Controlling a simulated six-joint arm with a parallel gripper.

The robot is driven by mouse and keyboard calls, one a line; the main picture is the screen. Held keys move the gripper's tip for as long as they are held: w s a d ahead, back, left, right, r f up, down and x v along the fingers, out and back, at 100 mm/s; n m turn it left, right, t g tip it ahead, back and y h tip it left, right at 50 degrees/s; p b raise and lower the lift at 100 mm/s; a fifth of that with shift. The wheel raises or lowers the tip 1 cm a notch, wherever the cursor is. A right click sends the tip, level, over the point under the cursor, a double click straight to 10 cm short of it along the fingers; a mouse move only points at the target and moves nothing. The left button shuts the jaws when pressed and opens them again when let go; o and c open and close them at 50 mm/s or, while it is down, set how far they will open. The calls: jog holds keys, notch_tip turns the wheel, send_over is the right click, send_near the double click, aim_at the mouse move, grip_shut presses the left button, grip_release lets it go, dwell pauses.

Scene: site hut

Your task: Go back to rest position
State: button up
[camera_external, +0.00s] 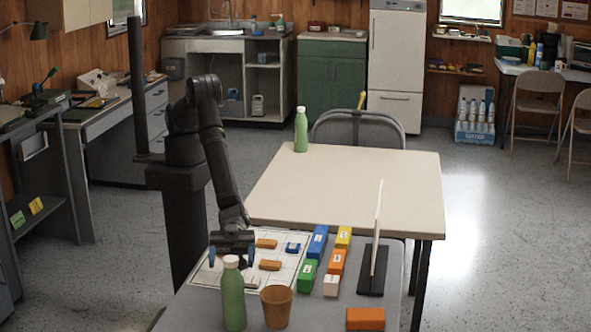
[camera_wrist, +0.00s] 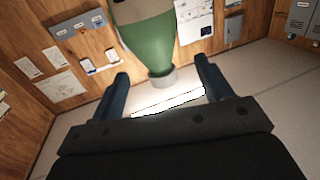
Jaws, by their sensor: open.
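My gripper (camera_external: 231,254) is open, low over the left part of the grey table. Its two blue fingers are apart with nothing held between them. A green bottle (camera_external: 233,300) with a pale cap stands upright at the table's front, just in front of the gripper in the external view. In the wrist view, the fingers (camera_wrist: 163,85) are spread wide. A green bottle (camera_wrist: 150,42) shows upside down beyond them, cap end toward the gap. I cannot tell how far it is from the fingertips.
A brown cup (camera_external: 277,306) stands beside the bottle. A white sheet (camera_external: 205,276) holds small blocks. Coloured blocks (camera_external: 318,243) and an upright white panel (camera_external: 377,228) on a dark base are to the right. An orange block (camera_external: 365,319) lies front right. The beige table (camera_external: 350,180) behind is mostly clear.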

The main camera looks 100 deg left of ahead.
aim_at(232, 295)
jog(key=shift+r, duration=0.45)
jog(key=d+f, duration=0.1)
jog(key=f, duration=0.1)
jog(key=d+f, duration=0.1)
jog(key=f, duration=0.1)
jog(key=w+d+f, duration=0.1)
jog(key=f, duration=0.2)
jog(key=shift+d, duration=0.2)
jog(key=shift+x, duration=0.75)
jog(key=shift+a, duration=0.1)
